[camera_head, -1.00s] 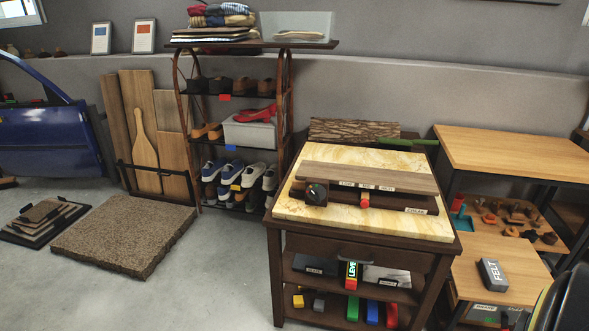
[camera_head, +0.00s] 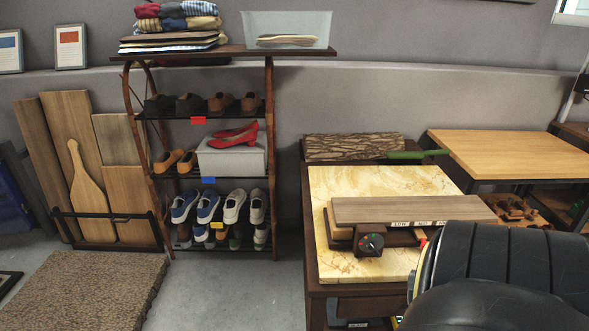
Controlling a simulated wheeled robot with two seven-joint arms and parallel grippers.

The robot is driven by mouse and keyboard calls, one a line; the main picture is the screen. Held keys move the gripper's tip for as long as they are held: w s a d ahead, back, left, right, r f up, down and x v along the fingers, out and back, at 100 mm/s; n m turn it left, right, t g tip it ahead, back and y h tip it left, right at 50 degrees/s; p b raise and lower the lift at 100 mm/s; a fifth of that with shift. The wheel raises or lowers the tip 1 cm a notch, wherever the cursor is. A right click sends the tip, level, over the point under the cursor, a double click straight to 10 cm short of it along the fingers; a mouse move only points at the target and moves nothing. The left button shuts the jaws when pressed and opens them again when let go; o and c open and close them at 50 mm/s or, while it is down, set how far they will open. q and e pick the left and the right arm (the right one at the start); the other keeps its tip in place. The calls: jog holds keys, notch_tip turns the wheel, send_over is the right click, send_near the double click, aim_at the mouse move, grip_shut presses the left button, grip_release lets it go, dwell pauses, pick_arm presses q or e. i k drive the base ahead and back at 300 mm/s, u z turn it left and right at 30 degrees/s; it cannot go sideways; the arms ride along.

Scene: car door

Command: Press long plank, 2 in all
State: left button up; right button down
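A long grey-brown plank (camera_head: 412,209) lies flat across a dark fixture (camera_head: 335,228) on a yellow marble-patterned table top (camera_head: 340,185). Labels reading "LOW" and "MID" show along its front edge. A round black knob (camera_head: 371,242) sits at the fixture's front left. Its right end is partly hidden by my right arm, which fills the lower right corner. My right gripper is outside the picture, and my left arm and gripper are also out of view.
Several wooden boards (camera_head: 73,127) lean in a dark rack (camera_head: 108,217) at the left. A shoe shelf (camera_head: 195,54) stands left of the table. A bark-covered slab (camera_head: 352,147) and a green-handled tool (camera_head: 418,154) lie behind. A wooden desk (camera_head: 509,153) stands right.

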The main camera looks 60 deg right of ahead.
aim_at(388, 211)
jog(key=z, duration=0.75)
jog(key=i, duration=1.2)
jog(key=z, duration=1.35)
jog(key=i, duration=0.3)
jog(key=z, duration=0.35)
